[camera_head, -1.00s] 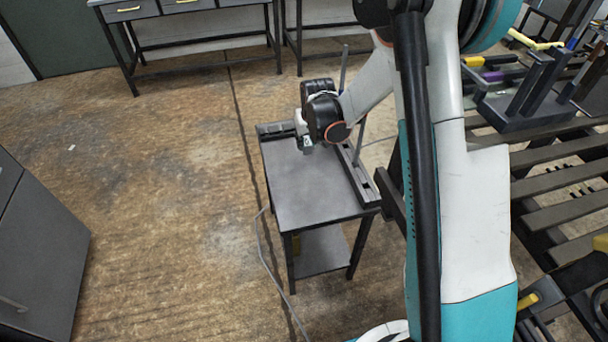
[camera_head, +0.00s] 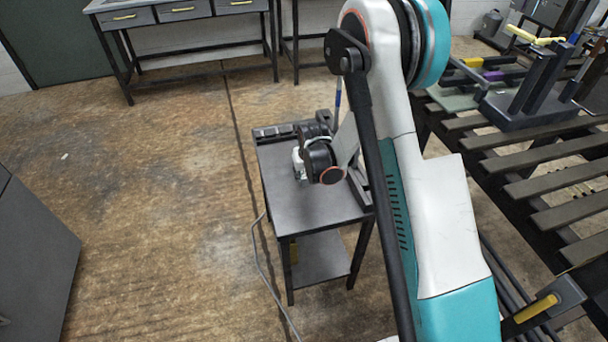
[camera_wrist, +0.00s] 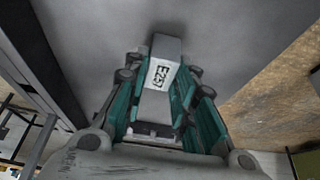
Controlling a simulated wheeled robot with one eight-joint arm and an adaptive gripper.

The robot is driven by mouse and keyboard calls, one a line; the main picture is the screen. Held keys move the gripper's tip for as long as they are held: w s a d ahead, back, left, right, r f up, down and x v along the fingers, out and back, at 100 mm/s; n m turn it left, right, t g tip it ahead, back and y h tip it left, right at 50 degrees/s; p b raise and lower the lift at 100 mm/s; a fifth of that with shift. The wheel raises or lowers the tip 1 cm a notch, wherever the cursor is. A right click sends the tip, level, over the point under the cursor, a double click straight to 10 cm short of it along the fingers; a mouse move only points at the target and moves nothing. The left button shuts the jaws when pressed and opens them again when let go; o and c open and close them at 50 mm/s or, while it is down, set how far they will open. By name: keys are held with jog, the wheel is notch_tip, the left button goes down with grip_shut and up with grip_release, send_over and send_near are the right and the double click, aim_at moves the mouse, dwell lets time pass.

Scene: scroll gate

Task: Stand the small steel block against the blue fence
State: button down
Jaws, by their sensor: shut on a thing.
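A small grey steel block (camera_wrist: 166,48) with a black-and-white marked label sits between the teal finger pads of my gripper (camera_wrist: 160,84) in the wrist view. My gripper is shut on it. The grey tabletop lies just beyond the block; I cannot tell whether they touch. In the head view my gripper (camera_head: 299,165) is low over the small dark table (camera_head: 305,204), and the block is too small and hidden to make out. No face that is clearly blue shows as a fence; dark rails (camera_head: 275,131) edge the table's back and right side.
In the wrist view a dark slotted rail (camera_wrist: 38,62) runs along the left. A slatted bench (camera_head: 545,185) is at the right. The front of the tabletop is clear.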

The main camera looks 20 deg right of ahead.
jog(key=shift+f, duration=0.1)
jog(key=c, duration=1.3)
grip_release()
